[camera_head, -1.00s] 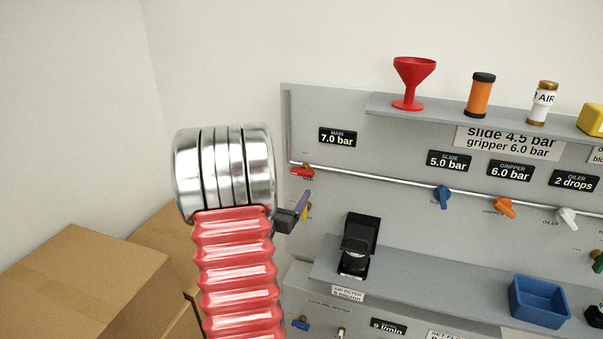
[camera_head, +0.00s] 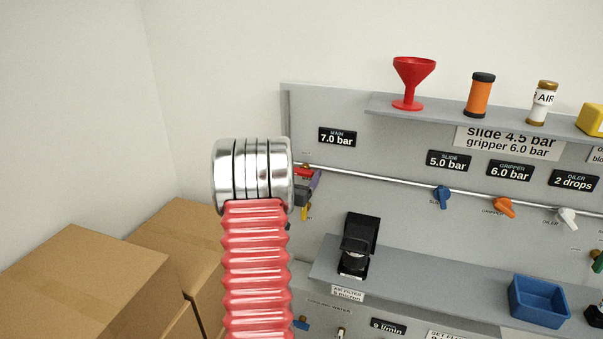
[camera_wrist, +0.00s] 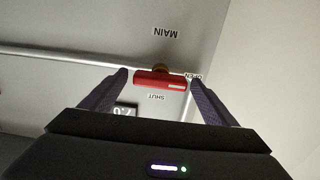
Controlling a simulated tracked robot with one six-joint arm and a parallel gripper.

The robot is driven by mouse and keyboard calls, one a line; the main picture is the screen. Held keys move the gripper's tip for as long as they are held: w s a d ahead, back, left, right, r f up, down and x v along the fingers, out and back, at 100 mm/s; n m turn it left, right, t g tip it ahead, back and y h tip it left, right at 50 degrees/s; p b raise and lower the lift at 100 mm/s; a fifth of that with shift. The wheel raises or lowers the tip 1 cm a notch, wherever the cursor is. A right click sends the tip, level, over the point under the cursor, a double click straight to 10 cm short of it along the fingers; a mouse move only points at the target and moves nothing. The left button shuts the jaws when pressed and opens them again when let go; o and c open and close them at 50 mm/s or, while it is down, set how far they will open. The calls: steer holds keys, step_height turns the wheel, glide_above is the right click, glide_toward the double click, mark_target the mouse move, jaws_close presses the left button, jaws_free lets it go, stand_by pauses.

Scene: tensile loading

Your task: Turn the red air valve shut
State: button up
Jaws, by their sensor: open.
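The red air valve is a small red bar handle on a brass stem, on a pipe under a MAIN label. In the wrist view the red valve handle (camera_wrist: 160,80) lies between the tips of my open gripper (camera_wrist: 158,80), with a small gap visible on either side. The word OPEN stands by one end of the handle and SHUT beside its long side; the handle points toward OPEN. In the head view the valve (camera_head: 304,172) is partly hidden behind my arm, and my gripper (camera_head: 311,184) is right at it. Whether a finger touches the handle cannot be told.
A grey panel (camera_head: 390,155) carries the pipe with blue (camera_head: 443,196), orange (camera_head: 504,207) and white (camera_head: 567,218) valves to the right. A black filter unit (camera_head: 357,245) and a blue tray (camera_head: 538,301) stand on the lower shelf. Cardboard boxes (camera_head: 85,285) stand at left.

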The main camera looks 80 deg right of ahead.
steer(key=shift+d, duration=0.65)
steer(key=shift+c, duration=0.4)
steer(key=c, duration=1)
